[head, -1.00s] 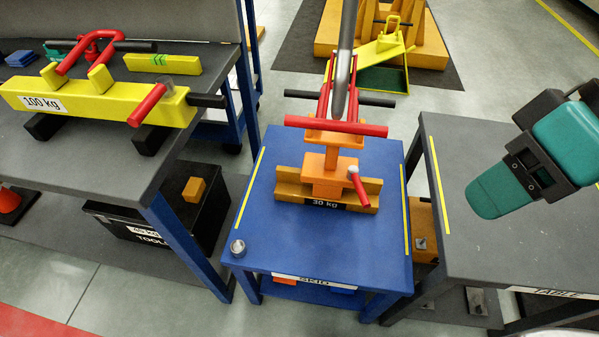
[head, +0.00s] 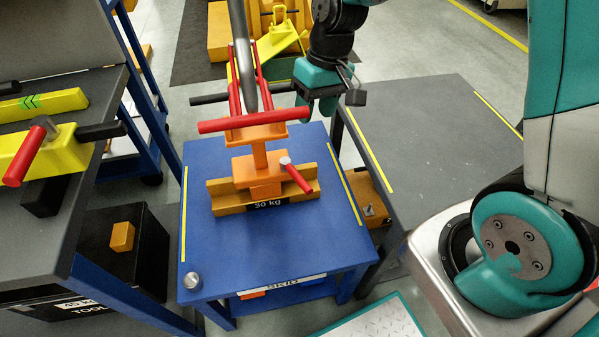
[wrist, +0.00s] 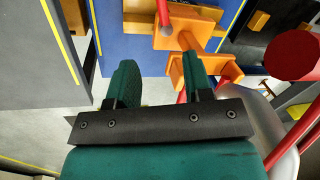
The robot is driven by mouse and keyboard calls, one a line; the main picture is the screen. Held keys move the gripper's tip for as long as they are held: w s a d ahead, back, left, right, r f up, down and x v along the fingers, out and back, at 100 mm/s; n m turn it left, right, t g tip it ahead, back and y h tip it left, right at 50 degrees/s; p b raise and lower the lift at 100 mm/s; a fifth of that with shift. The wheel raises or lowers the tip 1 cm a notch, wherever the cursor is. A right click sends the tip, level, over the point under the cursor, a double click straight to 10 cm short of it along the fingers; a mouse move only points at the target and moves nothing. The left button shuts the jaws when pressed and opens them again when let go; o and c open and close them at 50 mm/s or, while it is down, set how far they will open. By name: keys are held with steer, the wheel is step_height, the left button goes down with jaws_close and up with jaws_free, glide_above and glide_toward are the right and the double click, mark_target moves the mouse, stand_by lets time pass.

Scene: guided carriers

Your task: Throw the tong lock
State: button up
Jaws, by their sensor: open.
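The tong (head: 234,82) has red arms and hangs on a grey rod above the skid (head: 215,255), with a red crossbar (head: 255,121) in front. Below it stands an orange body on a block marked 30 kg (head: 225,203). A red lever with a grey pivot (head: 297,177) juts from the right of the orange body, slanting down to the right; it looks like the lock, but I cannot be sure. My gripper (head: 328,108) is open and empty, behind and right of the lever, apart from it. In the wrist view the orange body (wrist: 185,38) lies beyond my fingers (wrist: 160,78).
A grey table (head: 420,135) stands right of the skid, with a clear top. A workbench with a yellow beam (head: 50,158) is at left. A small metal cylinder (head: 192,281) sits on the skid's front left corner. The red crossbar's end (wrist: 292,55) is near in the wrist view.

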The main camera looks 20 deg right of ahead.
mark_target(298, 175)
steer(key=a+f+b, duration=0.1)
steer(key=f, duration=0.4)
steer(key=a+f+b, duration=0.1)
steer(key=f, duration=0.5)
steer(key=a+f+b, duration=0.1)
steer(key=f, duration=0.5)
steer(key=shift+s+a+f, duration=0.15)
steer(key=shift+s+a, duration=0.1)
jaws_close()
